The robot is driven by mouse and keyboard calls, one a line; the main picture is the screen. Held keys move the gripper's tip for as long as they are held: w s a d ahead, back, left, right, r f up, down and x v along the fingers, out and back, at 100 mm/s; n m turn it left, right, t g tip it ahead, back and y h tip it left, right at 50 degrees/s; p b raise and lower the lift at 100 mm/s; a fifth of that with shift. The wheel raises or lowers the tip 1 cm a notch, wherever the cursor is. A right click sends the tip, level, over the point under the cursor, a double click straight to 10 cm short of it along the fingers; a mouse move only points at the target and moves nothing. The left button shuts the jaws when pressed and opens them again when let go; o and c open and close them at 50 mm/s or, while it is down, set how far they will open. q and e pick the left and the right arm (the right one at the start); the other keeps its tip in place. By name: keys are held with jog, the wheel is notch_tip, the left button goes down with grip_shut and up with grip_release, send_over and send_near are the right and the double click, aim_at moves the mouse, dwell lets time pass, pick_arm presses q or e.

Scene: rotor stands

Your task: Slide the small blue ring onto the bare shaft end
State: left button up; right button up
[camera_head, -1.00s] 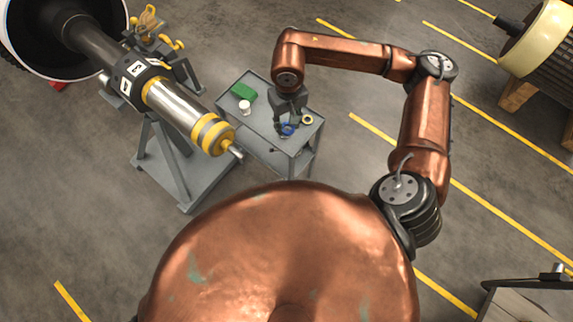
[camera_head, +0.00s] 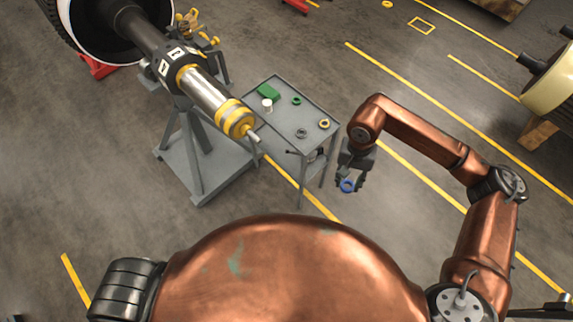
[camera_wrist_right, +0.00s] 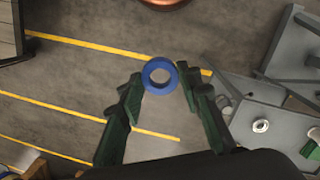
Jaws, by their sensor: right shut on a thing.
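My right gripper (camera_head: 350,179) is shut on the small blue ring (camera_head: 347,191) and holds it over open floor, to the right of the grey cart. In the right wrist view the ring (camera_wrist_right: 160,91) sits between the tips of the gripper's fingers (camera_wrist_right: 160,78), its hole clear. The bare shaft end (camera_head: 254,137) is a thin silver stub projecting from the yellow-banded end of the rotor shaft (camera_head: 208,93). Nothing is around the stub. The ring is well apart from it, to its right and lower in the picture. My left gripper is out of view.
The grey cart (camera_head: 284,125) stands between the shaft and my right arm. It carries a green block (camera_head: 268,91), a white cylinder (camera_head: 267,104) and several small rings. A grey stand (camera_head: 196,150) supports the shaft. The floor right of the cart is open.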

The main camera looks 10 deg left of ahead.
jog(key=s+a+f+m+g+y+b, duration=0.15)
jog(key=a+m+y, duration=0.25)
jog(key=a+m, duration=0.45)
jog(key=s+a+f+m+g+y+b, duration=0.15)
jog(key=a+m+g+y, duration=0.35)
jog(key=a, duration=0.6)
jog(key=w+a+r+m+t+y, duration=0.1)
jog(key=w+a+m+t+y, duration=0.1)
jog(key=m+t, duration=0.3)
jog(key=w+a+r+m+t+y+b, duration=0.1)
jog(key=w+a+m+t, duration=0.1)
jog(key=w+m+t, duration=0.2)
jog(key=w+a+r+m+t+y, duration=0.1)
jog(key=w+m+t, duration=0.3)
jog(key=t, duration=0.6)
jog(key=a+m+y, duration=0.1)
jog(key=m, duration=0.1)
jog(key=shift+m+y, duration=0.3)
jog(key=shift+m, duration=0.05)
jog(key=shift+r, duration=0.2)
jog(key=shift+a, duration=0.2)
